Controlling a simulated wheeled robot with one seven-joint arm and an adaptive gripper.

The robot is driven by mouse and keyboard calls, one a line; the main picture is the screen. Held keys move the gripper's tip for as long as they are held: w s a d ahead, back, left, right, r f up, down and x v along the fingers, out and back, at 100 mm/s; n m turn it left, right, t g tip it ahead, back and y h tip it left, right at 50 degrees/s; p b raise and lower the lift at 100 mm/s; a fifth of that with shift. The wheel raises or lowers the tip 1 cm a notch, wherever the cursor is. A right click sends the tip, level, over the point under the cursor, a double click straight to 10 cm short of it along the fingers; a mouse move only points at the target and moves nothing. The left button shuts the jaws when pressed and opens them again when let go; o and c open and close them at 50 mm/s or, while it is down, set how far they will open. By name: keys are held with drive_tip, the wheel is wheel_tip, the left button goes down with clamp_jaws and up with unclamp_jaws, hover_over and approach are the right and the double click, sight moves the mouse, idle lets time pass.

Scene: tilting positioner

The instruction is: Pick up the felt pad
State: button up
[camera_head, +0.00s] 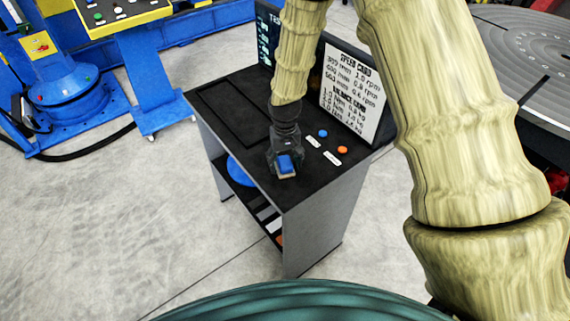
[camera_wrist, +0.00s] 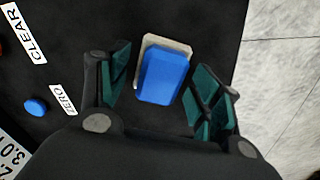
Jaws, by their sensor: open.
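The felt pad (camera_wrist: 166,76) appears to be a blue block with a pale layer showing along its far and left edges. It lies on the black top of the stand, and in the head view (camera_head: 286,164) it sits near the front edge. My gripper (camera_head: 284,152) is open over it, pointing down. In the wrist view the green-lined fingers stand on the left and right of the pad, with a small gap on each side. Whether the fingertips reach down to the stand top cannot be told.
The black stand (camera_head: 228,112) has a blue button (camera_head: 323,133), an orange button (camera_head: 342,149) and small labels right of my gripper. A speed card board (camera_head: 350,92) rises behind them. A blue round thing (camera_head: 240,172) is on the shelf below. The stand top's left part is clear.

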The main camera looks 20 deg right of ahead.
sight(285, 161)
drive_tip(key=shift+f, duration=0.15)
drive_tip(key=c, duration=1.2)
drive_tip(key=shift+r+b, duration=0.65)
drive_tip(key=shift+r, duration=0.2)
drive_tip(key=shift+r+b, duration=0.5)
drive_tip(key=shift+r, duration=0.45)
drive_tip(key=s+d+b, duration=0.1)
drive_tip(key=s+d, duration=0.2)
drive_tip(key=s, duration=0.1)
drive_tip(key=s+d+r+b, duration=0.1)
drive_tip(key=s+d+b, duration=0.1)
drive_tip(key=s+d, duration=0.2)
drive_tip(key=s+d+b, duration=0.1)
drive_tip(key=s+d, duration=0.2)
drive_tip(key=s, duration=0.1)
drive_tip(key=shift+d+r, duration=0.2)
drive_tip(key=shift+r, duration=0.05)
